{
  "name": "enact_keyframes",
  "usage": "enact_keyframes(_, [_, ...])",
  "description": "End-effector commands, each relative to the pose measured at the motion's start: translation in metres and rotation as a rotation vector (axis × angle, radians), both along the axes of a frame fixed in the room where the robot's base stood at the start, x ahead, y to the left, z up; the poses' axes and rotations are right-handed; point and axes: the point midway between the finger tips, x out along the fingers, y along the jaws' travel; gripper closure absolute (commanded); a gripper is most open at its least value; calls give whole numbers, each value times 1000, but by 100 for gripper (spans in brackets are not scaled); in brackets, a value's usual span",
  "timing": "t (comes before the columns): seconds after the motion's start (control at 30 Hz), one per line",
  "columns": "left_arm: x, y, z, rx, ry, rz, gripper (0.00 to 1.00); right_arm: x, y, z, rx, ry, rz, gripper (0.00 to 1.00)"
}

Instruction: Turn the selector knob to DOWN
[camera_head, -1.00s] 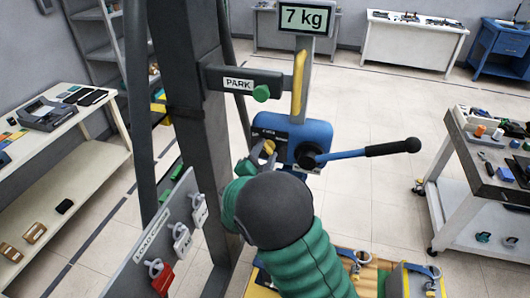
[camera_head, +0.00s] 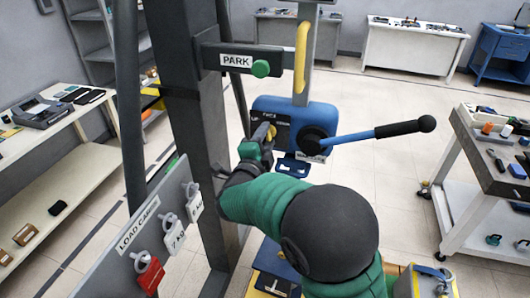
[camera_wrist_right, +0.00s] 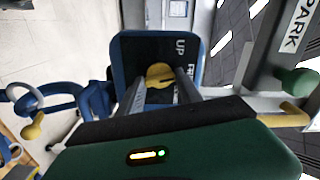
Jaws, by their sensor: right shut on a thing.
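The yellow selector knob (camera_wrist_right: 160,75) sits on the dark face of the blue control box (camera_head: 318,111). In the head view my green right arm reaches up to the box, and the knob (camera_head: 270,131) shows just above the gripper. The DOWN label is not readable. My left gripper is not in view.
A lever (camera_head: 376,131) with a black grip sticks out right of the box. A PARK bracket (camera_head: 236,62) with a green knob is above left. A load card board (camera_head: 125,250) with hanging tags stands at lower left. A cart (camera_head: 465,190) is at right.

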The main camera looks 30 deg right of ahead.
Motion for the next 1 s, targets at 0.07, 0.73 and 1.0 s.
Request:
enact_keyframes(0.07, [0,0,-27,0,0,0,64,-1,-2,-10,48,-59,-4,99])
enact_keyframes(0.73, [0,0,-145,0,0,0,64,1,-1,-14,451,-522,-3,99])
enact_keyframes(1.0, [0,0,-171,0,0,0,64,2,0,-14,564,-648,-3,99])
